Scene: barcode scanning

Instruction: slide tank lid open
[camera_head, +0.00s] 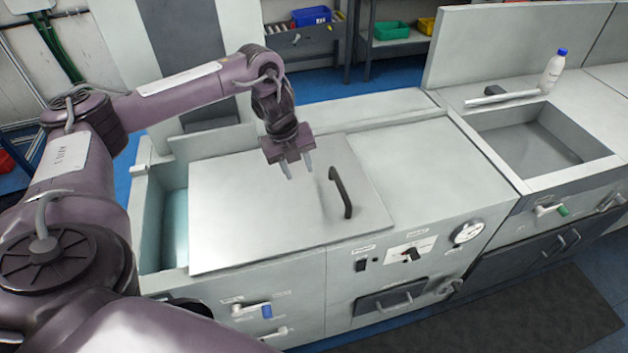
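The tank lid (255,215) is a flat light-grey plate on top of the tank (148,225). It has a black bar handle (341,193) near its right edge. The lid covers most of the tank; a narrow gap at the left shows the pale teal inside. My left gripper (299,170) is above the lid, to the left of the handle and apart from it. Its two fingers point down, spread with a gap between them and nothing held. My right gripper is not in view.
A sink basin (537,145) with a tap (502,97) lies to the right, with a white bottle (553,71) with a blue cap behind it. The cabinet front has knobs, a gauge (467,231) and valves. The flat top right of the lid is clear.

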